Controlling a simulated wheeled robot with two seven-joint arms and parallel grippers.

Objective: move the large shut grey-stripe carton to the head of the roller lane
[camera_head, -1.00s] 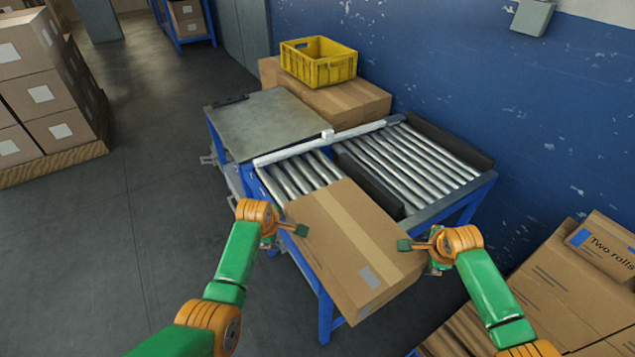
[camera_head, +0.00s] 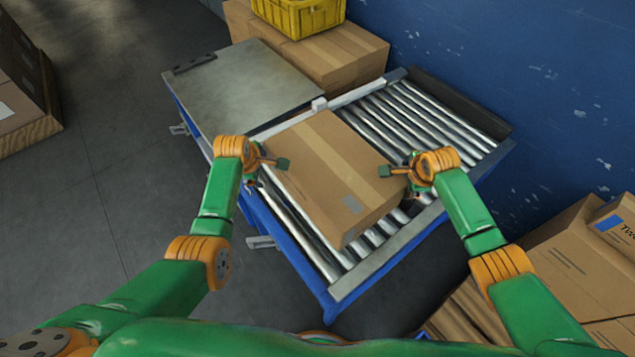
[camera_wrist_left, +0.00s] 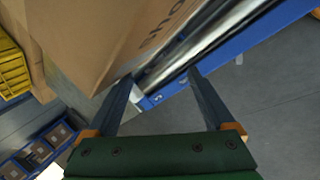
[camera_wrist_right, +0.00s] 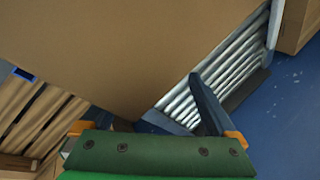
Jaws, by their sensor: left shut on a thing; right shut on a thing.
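The large shut carton (camera_head: 318,172) is brown, with a lighter tape stripe along its top and a small grey label near its front edge. It lies over the metal rollers of the roller lane (camera_head: 297,222), its far side close to the white crossbar (camera_head: 285,124). My left gripper (camera_head: 270,164) is shut on its left side and my right gripper (camera_head: 398,172) on its right side. The carton also fills much of the right wrist view (camera_wrist_right: 130,50) and shows at the top of the left wrist view (camera_wrist_left: 100,35). The carton hides part of the rollers.
A bare metal table (camera_head: 240,90) adjoins beyond the crossbar. More rollers (camera_head: 420,120) lie to the right, beside the blue wall. A yellow crate (camera_head: 300,18) sits on cartons (camera_head: 335,60) behind. Stacked cartons (camera_head: 575,255) stand at the right.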

